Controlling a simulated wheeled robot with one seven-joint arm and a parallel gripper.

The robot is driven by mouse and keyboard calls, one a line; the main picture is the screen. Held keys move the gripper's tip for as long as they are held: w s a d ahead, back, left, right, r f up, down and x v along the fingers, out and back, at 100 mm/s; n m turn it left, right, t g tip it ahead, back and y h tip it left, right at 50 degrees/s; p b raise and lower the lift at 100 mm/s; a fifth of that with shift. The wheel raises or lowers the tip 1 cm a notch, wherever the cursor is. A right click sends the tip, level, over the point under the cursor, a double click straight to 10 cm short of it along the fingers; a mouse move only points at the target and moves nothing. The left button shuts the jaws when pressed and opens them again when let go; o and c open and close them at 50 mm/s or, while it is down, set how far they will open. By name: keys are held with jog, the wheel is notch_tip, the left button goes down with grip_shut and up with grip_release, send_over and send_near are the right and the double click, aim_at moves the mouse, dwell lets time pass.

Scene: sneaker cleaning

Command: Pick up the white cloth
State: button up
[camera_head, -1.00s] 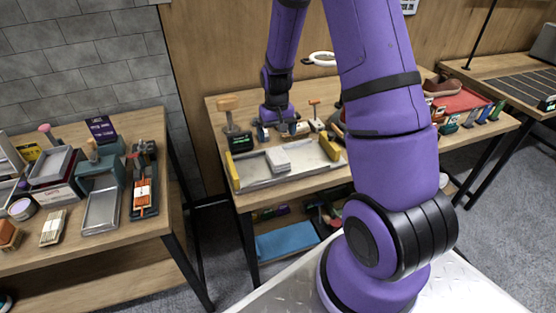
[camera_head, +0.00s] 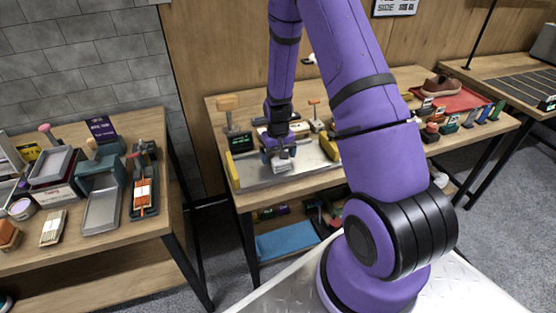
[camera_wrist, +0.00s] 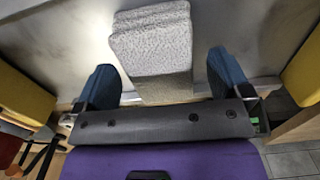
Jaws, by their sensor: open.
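The white cloth (camera_wrist: 155,50) is a folded, speckled light stack on a metal tray (camera_wrist: 250,20). In the wrist view it lies between the two blue fingers of my gripper (camera_wrist: 163,85), with gaps on both sides. My gripper is open. In the head view my gripper (camera_head: 280,160) is over the tray (camera_head: 254,180), and the cloth (camera_head: 283,167) shows just below it, partly hidden by the fingers. I cannot tell the exact height of the fingers over the tray.
Yellow blocks stand at the tray's left end (camera_head: 233,170) and right end (camera_head: 329,146). A wooden-handled tool (camera_head: 229,103) and a small display (camera_head: 240,142) are behind it. A blue cloth (camera_head: 286,240) lies on the lower shelf. A red mat (camera_head: 462,100) with a brown shoe (camera_head: 441,86) is at right.

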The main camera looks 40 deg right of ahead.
jog(key=shift+f, duration=0.4)
jog(key=c, duration=1.1)
jog(key=shift+r, duration=0.1)
